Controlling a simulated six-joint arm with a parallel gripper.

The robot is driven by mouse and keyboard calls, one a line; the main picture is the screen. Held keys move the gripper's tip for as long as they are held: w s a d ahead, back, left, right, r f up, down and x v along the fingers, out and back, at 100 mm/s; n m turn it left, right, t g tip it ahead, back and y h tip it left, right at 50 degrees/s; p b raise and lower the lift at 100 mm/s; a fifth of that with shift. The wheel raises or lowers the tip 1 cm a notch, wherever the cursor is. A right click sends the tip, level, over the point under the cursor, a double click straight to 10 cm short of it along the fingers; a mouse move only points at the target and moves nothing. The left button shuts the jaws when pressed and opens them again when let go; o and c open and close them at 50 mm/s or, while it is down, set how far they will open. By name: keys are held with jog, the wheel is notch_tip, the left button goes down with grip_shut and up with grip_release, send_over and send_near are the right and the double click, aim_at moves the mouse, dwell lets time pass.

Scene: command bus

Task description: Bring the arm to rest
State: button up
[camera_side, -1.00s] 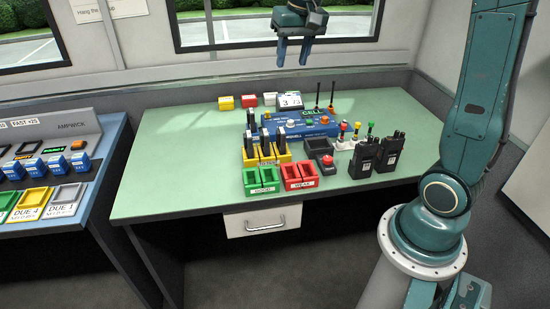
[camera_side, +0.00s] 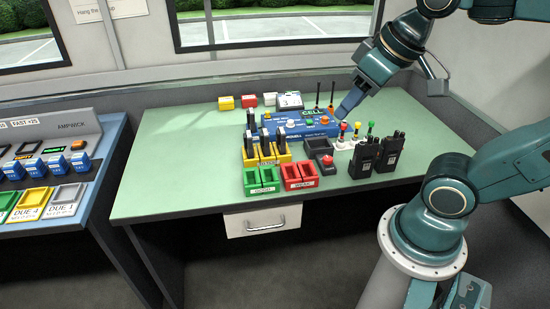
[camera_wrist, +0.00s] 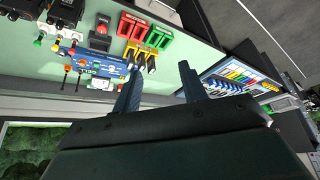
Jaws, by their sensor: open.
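My gripper (camera_side: 347,106) is above the back right part of the green table (camera_side: 160,165) in the side view. In the wrist view its two fingers (camera_wrist: 158,88) stand apart with nothing between them, so it is open and empty. In the side view the fingertips point down and to the left, near the right end of the blue console (camera_side: 295,130) marked CELL. I cannot tell how far above the console they are. The far finger is mostly hidden in the side view.
Green bins (camera_side: 262,180), red bins (camera_side: 299,176), a black box with a red button (camera_side: 322,153) and two radios (camera_side: 377,154) stand on the table. Colored-knob sticks (camera_side: 356,131) stand near my gripper. A second console (camera_side: 60,165) is at left. The table's left part is clear.

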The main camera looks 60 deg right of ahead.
jog(key=shift+s+a+f+n, duration=0.15)
jog(key=shift+s+f, duration=0.15)
jog(key=shift+s, duration=0.15)
jog(key=shift+s+a+f+n, duration=0.15)
jog(key=shift+s+f, duration=0.1)
jog(key=shift+s, duration=0.2)
